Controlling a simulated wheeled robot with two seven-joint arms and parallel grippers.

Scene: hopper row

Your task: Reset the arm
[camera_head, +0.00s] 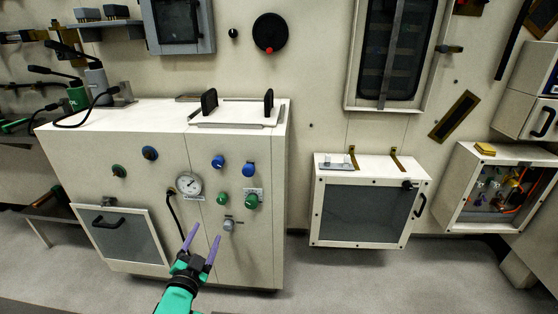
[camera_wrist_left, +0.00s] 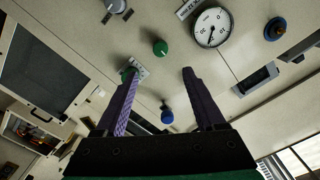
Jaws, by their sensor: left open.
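My left gripper (camera_head: 202,242) comes in from the bottom of the head view, with a green arm and purple fingers. Its fingers are apart and nothing is between them. It is in front of the white cabinet (camera_head: 262,225), below the round gauge (camera_head: 188,184) and near a grey knob (camera_head: 229,224). In the left wrist view the open fingers (camera_wrist_left: 160,95) point toward the cabinet front. Between and around them show a blue knob (camera_wrist_left: 167,115), a green knob (camera_wrist_left: 160,48) and the gauge (camera_wrist_left: 211,27). My right gripper is not in view.
A dark hose hangs beside the gauge. A hatch with a black handle (camera_head: 108,220) tilts out at the cabinet's lower left. A windowed box (camera_head: 316,228) and an open box with wiring (camera_head: 450,220) are on the right. The grey floor (camera_head: 350,285) is clear at front right.

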